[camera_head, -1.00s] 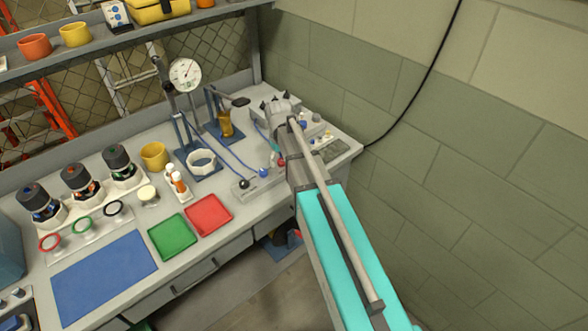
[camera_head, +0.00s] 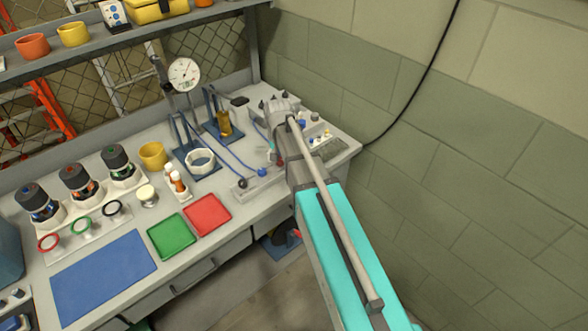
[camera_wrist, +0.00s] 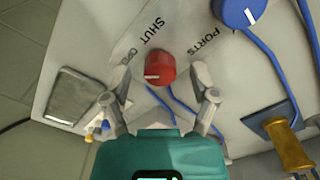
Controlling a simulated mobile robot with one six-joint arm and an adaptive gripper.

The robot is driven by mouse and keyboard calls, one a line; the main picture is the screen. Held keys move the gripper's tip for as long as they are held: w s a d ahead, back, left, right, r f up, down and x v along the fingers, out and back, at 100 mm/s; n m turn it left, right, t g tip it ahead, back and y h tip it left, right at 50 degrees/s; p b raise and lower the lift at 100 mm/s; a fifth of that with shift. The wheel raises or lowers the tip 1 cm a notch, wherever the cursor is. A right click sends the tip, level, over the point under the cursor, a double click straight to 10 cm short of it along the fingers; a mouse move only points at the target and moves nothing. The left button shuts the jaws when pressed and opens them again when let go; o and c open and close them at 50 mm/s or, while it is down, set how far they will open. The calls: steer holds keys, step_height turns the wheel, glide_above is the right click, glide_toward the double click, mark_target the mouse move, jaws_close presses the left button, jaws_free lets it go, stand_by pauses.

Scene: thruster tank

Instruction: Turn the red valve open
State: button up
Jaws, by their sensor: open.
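The red valve knob (camera_wrist: 160,67) sits on a pale panel in the wrist view, with a white line on its lower left side. The printed word SHUT is above it, and a partly hidden word starting with OP is at its left. My gripper (camera_wrist: 162,76) is open, with one finger on each side of the knob and a visible gap to each. Whether the fingertips are level with the knob cannot be told. In the head view my arm covers most of that corner of the bench (camera_head: 100,236), and my fingers are not clear there.
A brass-coloured fitting on a blue plate (camera_wrist: 291,143) is at the lower right. A grey plate (camera_wrist: 75,94) is at the left. The block wall (camera_head: 430,140) stands right of the bench.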

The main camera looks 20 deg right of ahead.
mark_target(280, 159)
steer(key=m, duration=0.4)
steer(key=shift+m, duration=0.3)
steer(key=m, duration=0.4)
steer(key=shift+m, duration=0.3)
step_height(280, 159, up, 14)
steer(key=p, duration=1.4)
steer(key=s+f+n+b, duration=0.2)
steer(key=s+n, duration=1.1)
steer(key=s, duration=0.4)
steer(key=shift+a, duration=0.15)
steer(key=shift+f, duration=0.1)
stand_by(1.8)
